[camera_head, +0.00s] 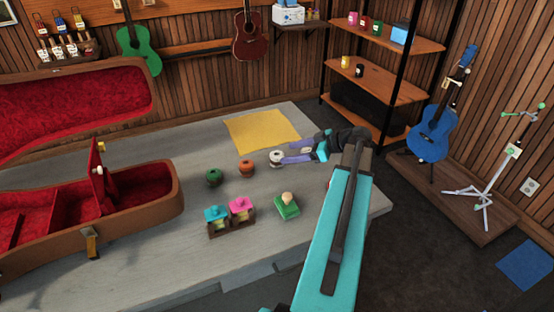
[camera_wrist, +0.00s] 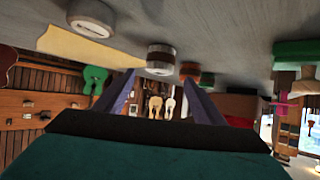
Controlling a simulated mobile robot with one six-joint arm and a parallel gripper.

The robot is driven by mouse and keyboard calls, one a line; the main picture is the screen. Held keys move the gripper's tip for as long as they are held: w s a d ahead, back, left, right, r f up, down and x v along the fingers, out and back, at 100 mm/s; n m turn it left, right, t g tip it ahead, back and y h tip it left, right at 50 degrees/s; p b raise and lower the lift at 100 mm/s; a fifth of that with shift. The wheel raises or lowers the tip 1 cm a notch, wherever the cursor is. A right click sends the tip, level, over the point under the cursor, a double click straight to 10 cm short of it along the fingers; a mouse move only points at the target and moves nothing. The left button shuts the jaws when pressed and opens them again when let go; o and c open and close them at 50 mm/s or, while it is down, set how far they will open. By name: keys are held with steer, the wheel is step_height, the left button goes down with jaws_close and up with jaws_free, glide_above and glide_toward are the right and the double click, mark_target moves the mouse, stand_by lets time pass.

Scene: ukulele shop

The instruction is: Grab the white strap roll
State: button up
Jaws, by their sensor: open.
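The white strap roll (camera_head: 276,158) stands on the grey table, right of the orange roll. My gripper (camera_head: 285,154) reaches in from the right with its two purple fingers spread, their tips close to the white roll. In the wrist view, which looks upside down, the white roll (camera_wrist: 160,59) appears centred between the fingertips (camera_wrist: 160,80), a little past them. Nothing is held. I cannot tell whether a finger touches the roll.
An orange roll (camera_head: 246,168) and a green roll (camera_head: 214,177) stand left of the white one. A yellow cloth (camera_head: 262,130) lies behind. Pink and teal items (camera_head: 240,207) and a green block (camera_head: 287,207) stand nearer. An open red-lined case (camera_head: 140,190) fills the left.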

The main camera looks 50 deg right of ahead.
mark_target(280, 155)
steer(key=shift+p+x, duration=0.95)
steer(key=shift+x, duration=1.6)
steer(key=shift+c, duration=0.3)
steer(key=c, duration=1.1)
steer(key=shift+r, duration=0.1)
steer(key=shift+c, duration=0.3)
